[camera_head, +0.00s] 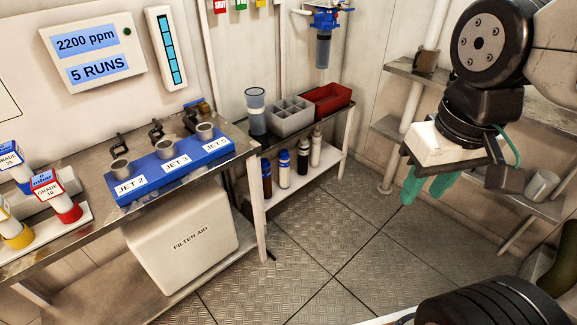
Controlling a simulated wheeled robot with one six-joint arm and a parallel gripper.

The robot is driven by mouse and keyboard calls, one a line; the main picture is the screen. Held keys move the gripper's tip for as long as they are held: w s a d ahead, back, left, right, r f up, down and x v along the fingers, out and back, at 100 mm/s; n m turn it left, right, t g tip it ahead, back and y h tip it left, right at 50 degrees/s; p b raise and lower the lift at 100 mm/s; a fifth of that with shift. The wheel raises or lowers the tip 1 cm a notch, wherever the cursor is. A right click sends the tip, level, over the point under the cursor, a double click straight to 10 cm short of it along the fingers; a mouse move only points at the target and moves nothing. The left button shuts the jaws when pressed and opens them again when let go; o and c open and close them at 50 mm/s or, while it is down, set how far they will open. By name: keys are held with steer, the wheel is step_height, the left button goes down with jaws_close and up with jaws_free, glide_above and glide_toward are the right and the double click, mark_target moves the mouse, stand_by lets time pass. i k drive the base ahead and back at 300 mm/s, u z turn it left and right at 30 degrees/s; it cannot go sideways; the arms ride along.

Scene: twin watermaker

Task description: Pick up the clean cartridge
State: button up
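No item in view is labelled as the clean cartridge. A pale cylinder with a blue-grey top and darker lower part (256,112) stands upright on the low shelf unit by the wall; I cannot tell whether it is the cartridge. Short cylinders with red (66,209) and yellow (17,234) bases stand at the left under grade labels, one reading GRADE 10. My gripper (427,187) hangs at the right above the floor, well apart from all of these. Its teal fingers point down with a gap between them and nothing visible in it.
A blue block (172,168) labelled JET 2, JET 3 and JET 5 holds grey cups on the left bench. A grey divided tray (290,118) and a red bin (327,98) top the shelf unit, with bottles below. A FILTER AID box (183,246) sits underneath the bench. The middle floor is clear.

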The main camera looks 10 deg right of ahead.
mark_target(284, 157)
steer(key=z, duration=0.5)
steer(key=k, duration=0.65)
steer(key=z, duration=0.7)
steer(key=i, duration=1.2)
steer(key=u, duration=0.55)
steer(key=i, duration=0.8)
steer(key=u, duration=1.35)
steer(key=i, duration=0.65)
steer(key=u, duration=0.75)
